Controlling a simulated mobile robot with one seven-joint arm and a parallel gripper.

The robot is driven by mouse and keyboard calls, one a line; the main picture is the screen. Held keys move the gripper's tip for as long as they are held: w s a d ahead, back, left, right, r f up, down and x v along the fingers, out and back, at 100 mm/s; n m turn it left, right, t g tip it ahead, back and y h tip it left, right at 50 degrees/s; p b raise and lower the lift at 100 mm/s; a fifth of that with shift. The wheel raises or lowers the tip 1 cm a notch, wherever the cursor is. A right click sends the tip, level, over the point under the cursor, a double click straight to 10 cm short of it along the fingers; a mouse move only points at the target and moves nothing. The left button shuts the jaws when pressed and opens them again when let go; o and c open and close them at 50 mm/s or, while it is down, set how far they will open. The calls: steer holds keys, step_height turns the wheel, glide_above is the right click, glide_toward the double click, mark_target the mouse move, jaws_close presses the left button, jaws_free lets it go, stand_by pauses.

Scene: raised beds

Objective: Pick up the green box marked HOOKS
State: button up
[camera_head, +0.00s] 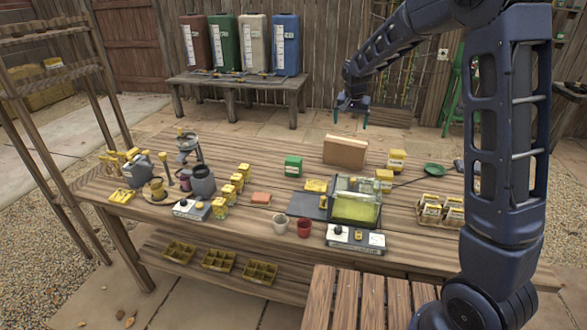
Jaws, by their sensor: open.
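A small green box (293,166) with a pale label stands on the wooden table, left of a larger brown box. Its lettering is too small to read. My gripper (351,120) hangs from my arm in the upper middle of the picture, fingers pointing down and apart. Nothing shows between the fingers. In the picture it is above and to the right of the green box, apart from it.
A brown box (345,151) stands right of the green box. A yellow-green clear tank (354,203) stands nearer the front, with a red cup (304,228) beside it. Bare tabletop lies left of the green box.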

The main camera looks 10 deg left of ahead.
steer(key=w+a+f, duration=0.2)
steer(key=a+f, duration=0.7)
steer(key=a, duration=0.3)
glide_above(294, 165)
step_height(294, 165, down, 8)
steer(key=f, duration=0.1)
steer(key=shift+n+t+h, duration=0.3)
steer(key=shift+t, duration=0.2)
steer(key=shift+s+a+x, duration=0.15)
steer(key=shift+x, duration=1.55)
steer(key=shift+s+a+x, duration=0.1)
steer(key=shift+a+x, duration=0.05)
steer(key=shift+x, duration=1.55)
steer(key=shift+s+a+x, duration=0.15)
steer(key=shift+a+x, duration=0.05)
steer(key=shift+x, duration=1.5)
steer(key=shift+f, duration=0.1)
steer(key=c, duration=1.1)
